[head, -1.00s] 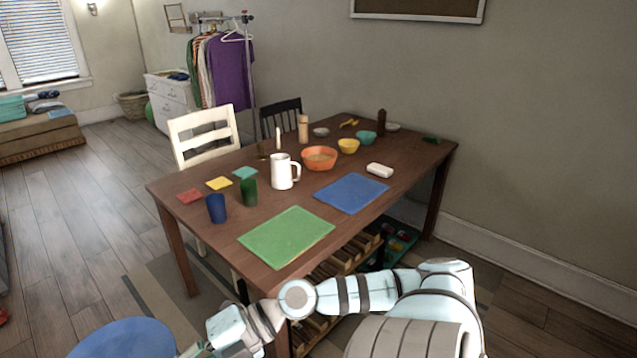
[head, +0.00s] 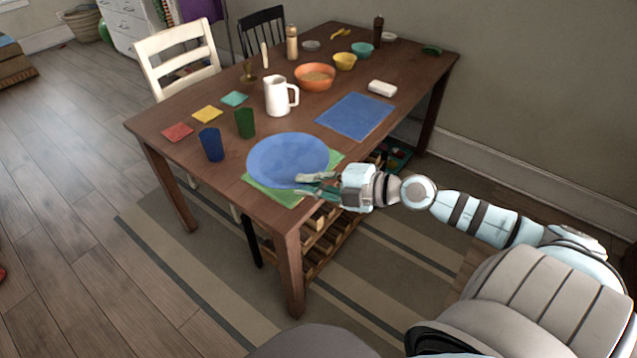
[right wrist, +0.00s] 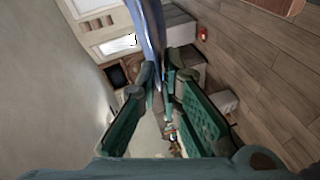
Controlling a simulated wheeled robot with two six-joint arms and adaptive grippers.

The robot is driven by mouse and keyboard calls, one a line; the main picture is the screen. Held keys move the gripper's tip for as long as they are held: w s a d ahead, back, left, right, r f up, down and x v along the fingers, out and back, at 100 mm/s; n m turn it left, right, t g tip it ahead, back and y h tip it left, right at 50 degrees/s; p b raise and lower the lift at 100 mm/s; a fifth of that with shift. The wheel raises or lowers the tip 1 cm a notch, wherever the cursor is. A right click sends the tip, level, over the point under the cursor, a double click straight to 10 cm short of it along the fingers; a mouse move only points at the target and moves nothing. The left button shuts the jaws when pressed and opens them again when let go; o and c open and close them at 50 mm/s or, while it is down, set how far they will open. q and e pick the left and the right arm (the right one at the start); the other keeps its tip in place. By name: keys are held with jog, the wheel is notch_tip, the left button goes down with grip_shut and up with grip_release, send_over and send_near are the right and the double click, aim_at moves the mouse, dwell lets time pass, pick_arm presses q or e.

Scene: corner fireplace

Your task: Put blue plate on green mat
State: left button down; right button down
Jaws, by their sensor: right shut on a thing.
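The blue plate (head: 287,158) is over the green mat (head: 270,193) at the near edge of the table in the head view. It covers most of the mat, whose near and right corners show. My right gripper (head: 314,183) is shut on the plate's near right rim. In the right wrist view the plate (right wrist: 147,35) shows edge-on between the fingers (right wrist: 160,88). I cannot tell whether the plate touches the mat or is held just above it. My left gripper is not in view.
A blue cup (head: 211,145) and a green cup (head: 245,123) stand close to the plate's left and far side. A white pitcher (head: 277,97) and an orange bowl (head: 315,77) stand farther back. A blue mat (head: 356,115) lies bare to the right.

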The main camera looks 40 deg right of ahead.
jog(key=w+d+m+h, duration=0.1)
jog(key=d, duration=0.2)
jog(key=w+d+m+t+h, duration=0.1)
jog(key=d, duration=0.1)
jog(key=w+d+m+t+h, duration=0.1)
jog(key=w+d, duration=0.1)
jog(key=d, duration=0.1)
jog(key=shift+d+r+p, duration=0.1)
jog(key=shift+d+p, duration=0.2)
notch_tip(320, 180, down, 20)
jog(key=b, duration=1.7)
jog(key=shift+w+h, duration=0.15)
jog(key=shift+h, duration=0.15)
jog(key=c, duration=1.8)
grip_release()
jog(key=shift+o, duration=0.2)
